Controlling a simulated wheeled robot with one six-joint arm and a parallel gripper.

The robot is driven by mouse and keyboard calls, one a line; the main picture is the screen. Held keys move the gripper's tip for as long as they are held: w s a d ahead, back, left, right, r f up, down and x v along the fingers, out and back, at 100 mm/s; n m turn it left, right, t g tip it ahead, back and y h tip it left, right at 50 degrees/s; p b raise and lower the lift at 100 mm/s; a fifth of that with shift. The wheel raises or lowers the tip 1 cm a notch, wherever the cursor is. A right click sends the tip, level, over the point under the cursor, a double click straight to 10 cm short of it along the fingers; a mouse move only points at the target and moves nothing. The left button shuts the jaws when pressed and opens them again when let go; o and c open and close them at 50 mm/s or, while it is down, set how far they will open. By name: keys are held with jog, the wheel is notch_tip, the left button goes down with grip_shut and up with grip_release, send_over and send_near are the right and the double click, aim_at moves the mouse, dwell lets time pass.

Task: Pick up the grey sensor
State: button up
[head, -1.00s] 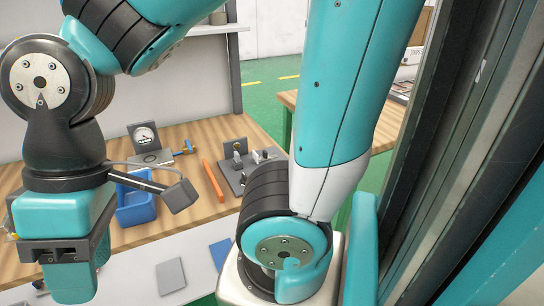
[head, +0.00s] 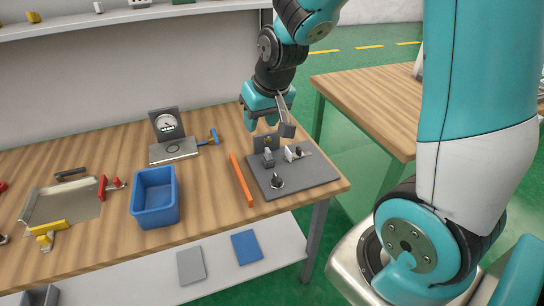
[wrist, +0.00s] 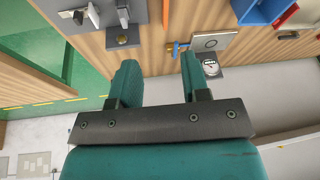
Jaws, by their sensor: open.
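A dark grey plate (head: 318,174) lies at the right end of the wooden table and carries several small fixtures. A small grey block (head: 268,157) near its back left may be the grey sensor; I cannot tell for sure. Beside it are a pale upright piece (head: 290,154) and a round black-topped part (head: 277,182). My gripper (head: 262,117) is above the plate's back edge, pointing down, apart from the fixtures. In the wrist view its two fingers are apart with nothing between them (wrist: 157,78), and the plate (wrist: 140,14) shows at the top left.
An orange bar (head: 241,180) lies just left of the plate. Further left are a gauge stand (head: 165,125), a blue-handled tool (head: 207,138), a blue bin (head: 155,198) and a metal tray (head: 62,204). A shelf (head: 130,14) runs above the back. Another table (head: 365,95) stands right.

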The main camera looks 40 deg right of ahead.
jog(key=m+h, duration=0.2)
send_near(268, 150)
jog(key=shift+p+x, duration=1.4)
jog(key=shift+x, duration=3.75)
grip_shut()
